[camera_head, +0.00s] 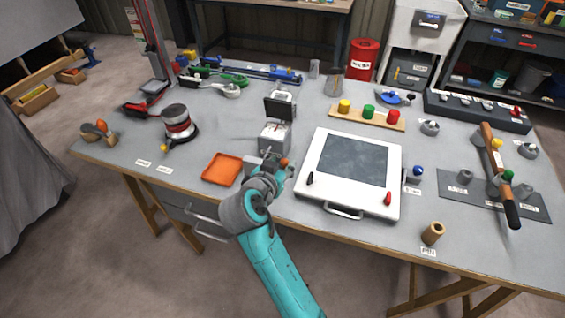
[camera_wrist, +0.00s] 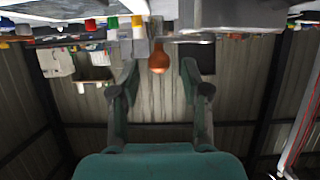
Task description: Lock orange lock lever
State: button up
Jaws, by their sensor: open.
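An orange knob (camera_head: 284,162), apparently the end of the orange lock lever, shows beside my gripper (camera_head: 272,163) in the head view, at the front of the bench. In the wrist view, the picture is upside down, and the orange knob (camera_wrist: 158,60) hangs from a grey stem between the two fingers of my gripper (camera_wrist: 160,76). The fingers are spread, with gaps on both sides of the knob. My gripper hides the lever's base in the head view. A grey device with a raised dark lid (camera_head: 276,136) stands just behind.
An orange tray (camera_head: 222,169) lies to the left. A white framed panel (camera_head: 315,160) with black and red levers stands close on the right. A wooden block with coloured knobs (camera_head: 380,121) is behind the panel. The bench's front edge is close to my arm.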

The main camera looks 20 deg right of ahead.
jog(key=v, duration=1)
jog(key=shift+s+a, duration=0.2)
jog(key=shift+s, duration=0.05)
